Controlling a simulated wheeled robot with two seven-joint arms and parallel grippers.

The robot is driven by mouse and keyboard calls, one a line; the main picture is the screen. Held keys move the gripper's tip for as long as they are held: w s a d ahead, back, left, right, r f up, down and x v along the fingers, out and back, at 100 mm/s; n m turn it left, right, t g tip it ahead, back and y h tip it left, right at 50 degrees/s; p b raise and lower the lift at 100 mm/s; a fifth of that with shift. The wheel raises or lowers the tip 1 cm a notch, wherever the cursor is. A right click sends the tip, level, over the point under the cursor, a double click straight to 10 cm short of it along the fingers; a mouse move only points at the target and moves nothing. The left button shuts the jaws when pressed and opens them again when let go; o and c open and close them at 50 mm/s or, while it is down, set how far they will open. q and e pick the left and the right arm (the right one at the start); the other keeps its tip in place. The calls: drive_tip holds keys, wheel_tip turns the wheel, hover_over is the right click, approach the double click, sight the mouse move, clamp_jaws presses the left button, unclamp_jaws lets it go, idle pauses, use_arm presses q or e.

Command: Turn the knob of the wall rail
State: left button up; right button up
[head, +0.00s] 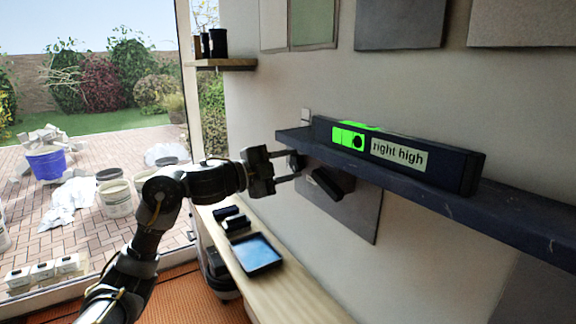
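The wall rail (455,199) is a long dark blue ledge on the wall, running from the middle to the right edge. A dark level (465,172) lies on it, with a green vial window (347,138) and a label (398,154) reading "right high". The dark bubble sits at the right end of the window. A small dark round knob (294,162) shows under the rail's left end. My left gripper (290,166) points right at it, with its two fingers apart above and below the knob. I cannot tell if they touch it. My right gripper is out of view.
A short black block (326,185) shows under the rail, right of the fingers. Below, a wooden bench (285,291) holds a blue-lined tray (256,253) and black items (233,222). A small shelf (226,64) with dark jars is at upper left, beside the large window.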

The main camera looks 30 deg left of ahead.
use_arm(q)
drive_tip(key=shift+c, duration=0.6)
drive_tip(key=m+b, duration=0.1)
drive_tip(key=m, duration=0.1)
drive_tip(key=m+b, duration=0.1)
drive_tip(key=b, duration=0.1)
drive_tip(key=shift+f+m, duration=0.2)
drive_tip(key=shift+m, duration=0.2)
drive_tip(key=shift+m+b, duration=1.25)
drive_tip(key=shift+m, duration=1.05)
drive_tip(key=o, duration=0.7)
